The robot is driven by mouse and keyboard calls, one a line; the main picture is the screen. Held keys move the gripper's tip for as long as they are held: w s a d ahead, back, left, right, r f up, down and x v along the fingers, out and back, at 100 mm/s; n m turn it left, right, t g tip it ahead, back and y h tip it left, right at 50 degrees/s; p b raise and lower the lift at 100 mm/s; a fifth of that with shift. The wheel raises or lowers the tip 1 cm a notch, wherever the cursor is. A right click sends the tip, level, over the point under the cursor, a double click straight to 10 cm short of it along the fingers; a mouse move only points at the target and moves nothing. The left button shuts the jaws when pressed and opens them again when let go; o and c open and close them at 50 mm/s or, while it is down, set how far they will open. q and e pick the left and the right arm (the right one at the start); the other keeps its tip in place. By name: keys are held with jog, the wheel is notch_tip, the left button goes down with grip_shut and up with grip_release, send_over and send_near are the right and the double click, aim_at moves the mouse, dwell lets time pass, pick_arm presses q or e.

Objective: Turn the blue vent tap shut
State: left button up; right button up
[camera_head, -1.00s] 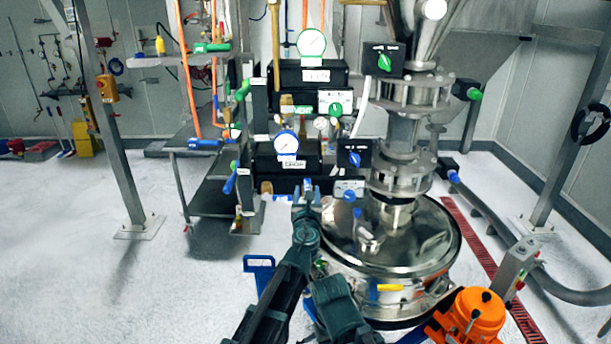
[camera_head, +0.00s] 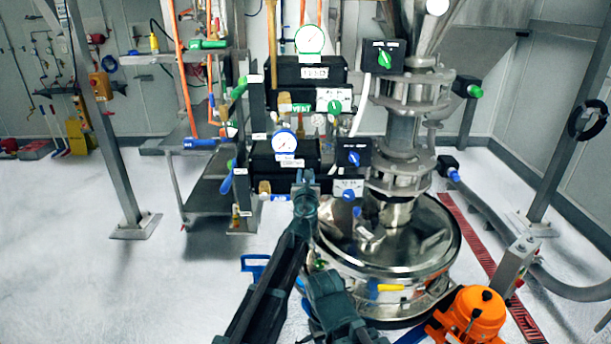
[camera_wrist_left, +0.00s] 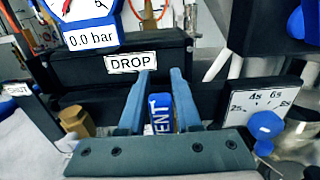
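The blue vent tap (camera_wrist_left: 160,113) has a flat handle lettered VENT in white. It shows in the left wrist view between the two fingers of my left gripper (camera_wrist_left: 162,76), below the DROP label. The fingers stand on either side of it and look open, with narrow gaps. In the head view my left gripper (camera_head: 306,178) is at the front of the lower black panel.
The lower black box (camera_head: 262,163) carries a blue-rimmed gauge (camera_head: 284,142) reading 0.0 bar. A blue timer knob (camera_wrist_left: 264,127) is close to the right of my fingers. A brass fitting (camera_wrist_left: 76,122) is to the left. A steel drum (camera_head: 430,245) stands at the right.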

pick_arm(q)
grip_shut()
dwell(1.1)
